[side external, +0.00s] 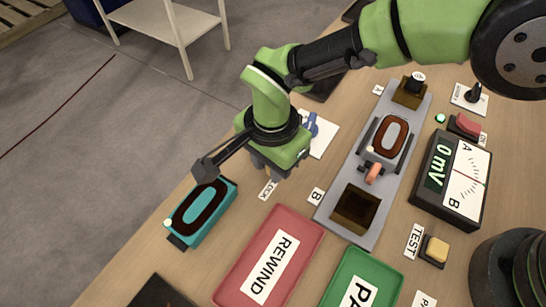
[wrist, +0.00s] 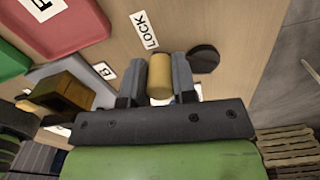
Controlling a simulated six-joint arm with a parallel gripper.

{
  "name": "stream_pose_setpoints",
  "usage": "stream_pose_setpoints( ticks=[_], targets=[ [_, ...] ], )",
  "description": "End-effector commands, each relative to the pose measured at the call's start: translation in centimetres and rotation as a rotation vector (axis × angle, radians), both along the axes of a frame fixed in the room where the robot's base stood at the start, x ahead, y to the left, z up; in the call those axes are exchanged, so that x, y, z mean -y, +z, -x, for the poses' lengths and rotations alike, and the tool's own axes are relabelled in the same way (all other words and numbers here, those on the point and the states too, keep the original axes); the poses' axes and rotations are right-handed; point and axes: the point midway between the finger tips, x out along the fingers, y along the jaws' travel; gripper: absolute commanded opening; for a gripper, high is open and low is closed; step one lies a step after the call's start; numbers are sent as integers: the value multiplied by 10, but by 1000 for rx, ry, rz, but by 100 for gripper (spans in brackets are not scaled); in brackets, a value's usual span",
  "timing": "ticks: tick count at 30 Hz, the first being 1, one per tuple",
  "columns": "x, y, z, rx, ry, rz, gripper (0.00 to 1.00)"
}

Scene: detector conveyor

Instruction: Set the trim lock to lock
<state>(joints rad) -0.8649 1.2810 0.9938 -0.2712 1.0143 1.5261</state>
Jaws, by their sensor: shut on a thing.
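In the wrist view my gripper (wrist: 160,66) is shut on a brass-coloured cylinder (wrist: 160,84), with one grey finger on each side of it. The cylinder appears to be the trim lock's handle; its lower parts are hidden. A white LOCK label (wrist: 145,30) lies on the table just beyond the fingertips. A dark round piece (wrist: 204,58) sits just right of the fingers. In the side view my gripper (side external: 272,168) is low over the table beside the LOCK label (side external: 268,188), and its body hides the handle.
A teal block with a dark oval ring (side external: 228,191) is left of the gripper. The red REWIND tray (side external: 232,290) and green tray (side external: 335,290) are in front. The grey conveyor plate (side external: 334,220), 0 mV meter (side external: 465,185) and yellow TEST button (side external: 437,248) are to the right.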

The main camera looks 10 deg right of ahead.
Motion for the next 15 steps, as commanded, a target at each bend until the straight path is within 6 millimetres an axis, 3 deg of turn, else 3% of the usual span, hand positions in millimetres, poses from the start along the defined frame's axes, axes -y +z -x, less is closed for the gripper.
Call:
stream_pose_setpoints(
  ticks=[7,8,10,11,15],
  targets=[
    [-1,1,1,-1,-1,-2,2],
    [-1,1,1,0,-1,-2,30],
    [-1,1,1,0,-1,-2,46],
    [-1,0,0,0,-1,-2,51],
    [-1,0,0,0,0,-1,51]
  ],
)
